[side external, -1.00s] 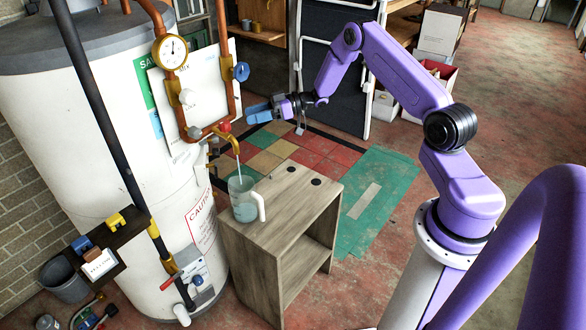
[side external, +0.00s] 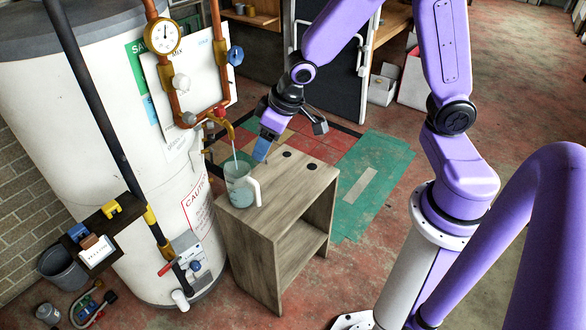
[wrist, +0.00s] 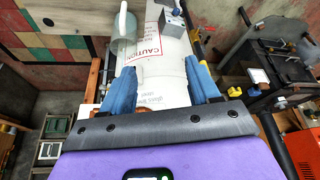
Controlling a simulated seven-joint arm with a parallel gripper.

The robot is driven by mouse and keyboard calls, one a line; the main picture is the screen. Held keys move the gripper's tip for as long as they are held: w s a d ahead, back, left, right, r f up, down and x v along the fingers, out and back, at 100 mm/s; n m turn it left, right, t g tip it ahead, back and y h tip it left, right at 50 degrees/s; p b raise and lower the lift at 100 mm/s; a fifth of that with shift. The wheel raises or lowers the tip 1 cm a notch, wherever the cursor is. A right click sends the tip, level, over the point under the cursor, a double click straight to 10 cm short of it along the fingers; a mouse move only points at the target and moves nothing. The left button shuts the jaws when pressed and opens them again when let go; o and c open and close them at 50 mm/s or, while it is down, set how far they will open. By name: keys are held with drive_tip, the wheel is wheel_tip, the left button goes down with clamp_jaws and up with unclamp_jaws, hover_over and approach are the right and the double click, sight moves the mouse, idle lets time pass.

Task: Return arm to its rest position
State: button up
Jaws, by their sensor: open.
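My gripper (side external: 291,138) is open and empty, with blue fingertips pointing down. It hangs above and to the right of the pitcher, apart from it. In the wrist view my gripper (wrist: 160,88) shows both blue fingers spread, with nothing between them. The clear pitcher (side external: 240,190) with a white handle stands upright on the wooden stand (side external: 290,200) and holds bluish water. It also shows in the wrist view (wrist: 124,30). A thin pale stream runs from the brass tap (side external: 229,128) into the pitcher. The tap has a red handle (side external: 220,111).
The white tank (side external: 60,120) with copper pipes (side external: 170,75), a gauge (side external: 162,36) and a blue valve handle (side external: 235,56) stands left of my gripper. A dark panel (side external: 335,85) stands behind. The floor right of the stand is open around the green mat (side external: 375,180).

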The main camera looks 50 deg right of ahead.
drive_tip(key=s+d+r+n+g, duration=0.1)
drive_tip(key=s+r+n+g, duration=0.1)
drive_tip(key=s, duration=0.9)
drive_tip(key=s+d+r+n+g+h, duration=0.1)
drive_tip(key=s+r+n, duration=0.3)
drive_tip(key=s, duration=0.8)
drive_tip(key=n+g, duration=0.1)
drive_tip(key=n, duration=0.1)
drive_tip(key=shift+s+r+n, duration=0.3)
drive_tip(key=shift+r+n, duration=0.05)
drive_tip(key=shift+n, duration=0.05)
